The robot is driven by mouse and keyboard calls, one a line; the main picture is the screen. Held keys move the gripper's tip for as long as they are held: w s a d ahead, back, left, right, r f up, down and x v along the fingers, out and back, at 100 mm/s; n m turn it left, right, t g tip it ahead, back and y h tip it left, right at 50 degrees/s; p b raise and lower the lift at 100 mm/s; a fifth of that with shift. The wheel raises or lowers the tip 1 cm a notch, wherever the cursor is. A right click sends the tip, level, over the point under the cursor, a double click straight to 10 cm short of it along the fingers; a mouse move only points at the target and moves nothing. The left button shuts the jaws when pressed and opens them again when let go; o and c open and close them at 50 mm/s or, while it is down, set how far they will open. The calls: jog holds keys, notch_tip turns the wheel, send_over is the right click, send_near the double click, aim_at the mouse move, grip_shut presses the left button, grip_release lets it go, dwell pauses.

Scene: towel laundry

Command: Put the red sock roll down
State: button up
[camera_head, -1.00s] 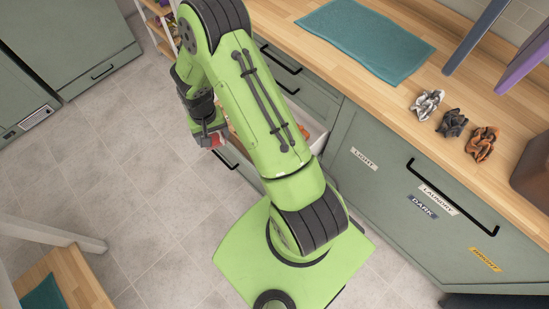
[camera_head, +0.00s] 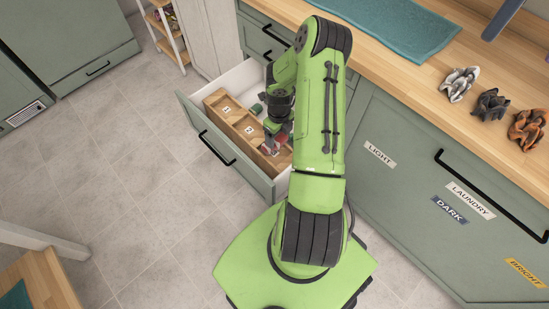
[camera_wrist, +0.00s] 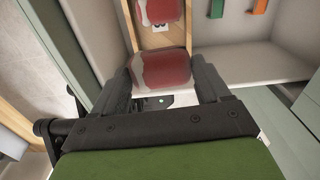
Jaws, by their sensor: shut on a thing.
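My gripper (camera_wrist: 163,78) is shut on a red sock roll (camera_wrist: 165,69) with a pale grey-white patch, seen between the two fingers in the wrist view. In the head view my gripper (camera_head: 274,146) points down over the near end of a wooden divider box (camera_head: 213,98) in the open drawer (camera_head: 239,165). A second red and white roll (camera_wrist: 160,10) sits in the box just beyond the held one. Whether the held roll touches the box is hidden.
Box compartments bear number cards, with 1 and 2 readable. A dark green item (camera_head: 257,109) lies in the drawer beside the box. The wooden counter (camera_head: 430,95) holds a teal mat (camera_head: 400,22) and several crumpled cloths (camera_head: 491,104). My arm hides the drawer's right end.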

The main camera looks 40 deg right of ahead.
notch_tip(320, 180, down, 10)
jog(key=b, duration=0.3)
jog(key=shift+d+f, duration=0.1)
jog(key=shift+f, duration=0.05)
